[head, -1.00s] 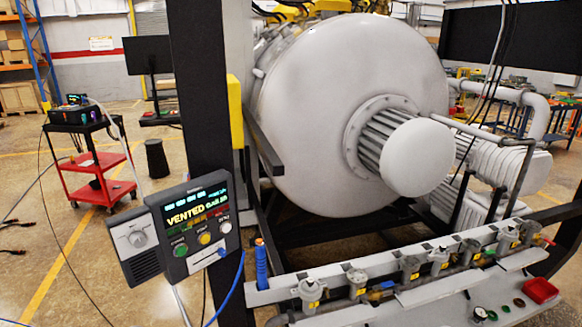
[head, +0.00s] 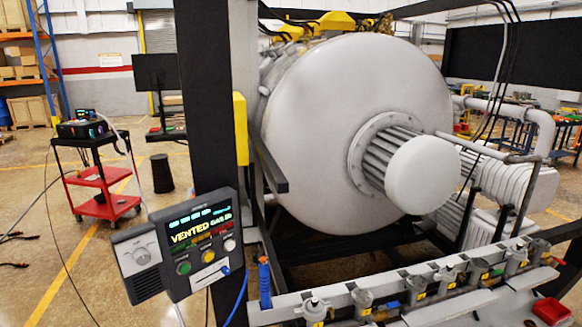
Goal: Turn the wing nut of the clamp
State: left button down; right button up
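I cannot make out the clamp or its wing nut for certain. A large white vacuum furnace vessel (head: 310,130) fills the middle of the head view, with a round white end cap (head: 422,175) on ribbed bars facing me. A control panel (head: 195,245) hangs on the dark post at the left and reads "VENTED". Neither of my grippers shows in the view.
A rail (head: 350,290) with several small metal fittings runs along the bottom right. A dark post (head: 206,90) stands left of the vessel. A red trolley (head: 98,175) and a black bin (head: 162,173) stand on the open floor farther left.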

aim_at(508, 255)
jog(key=z, duration=1.15)
jog(key=k, duration=0.45)
jog(key=z, duration=0.55)
jog(key=i, duration=1.6)
jog(key=u, duration=0.35)
jog(key=k, duration=0.4)
jog(key=z, duration=0.8)
